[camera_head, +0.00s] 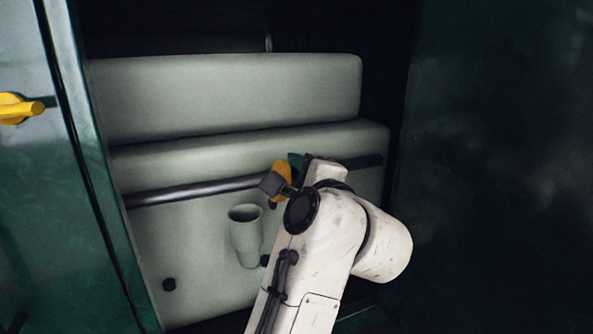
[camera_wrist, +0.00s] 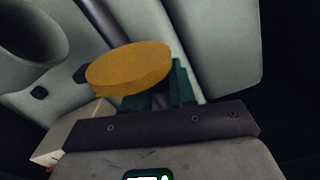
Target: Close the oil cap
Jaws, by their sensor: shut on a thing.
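The yellow oil cap (camera_head: 281,172) is a thick round disc. It shows larger in the wrist view (camera_wrist: 128,67), where it covers part of the green fingertips. My gripper (camera_head: 290,170) is shut on the cap and holds it in the air, up and to the right of the filler neck. The pale green filler neck (camera_head: 246,240) is an upright flared tube with an open top. In the wrist view the neck's dark round mouth (camera_wrist: 28,30) is at the top left, apart from the cap.
A pale green tank (camera_head: 225,100) with a stepped front stands behind the neck. A dark rail (camera_head: 190,193) runs across its front. Dark green panels flank the opening on the left (camera_head: 45,210) and right (camera_head: 490,180). A yellow handle (camera_head: 20,109) sits on the left panel.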

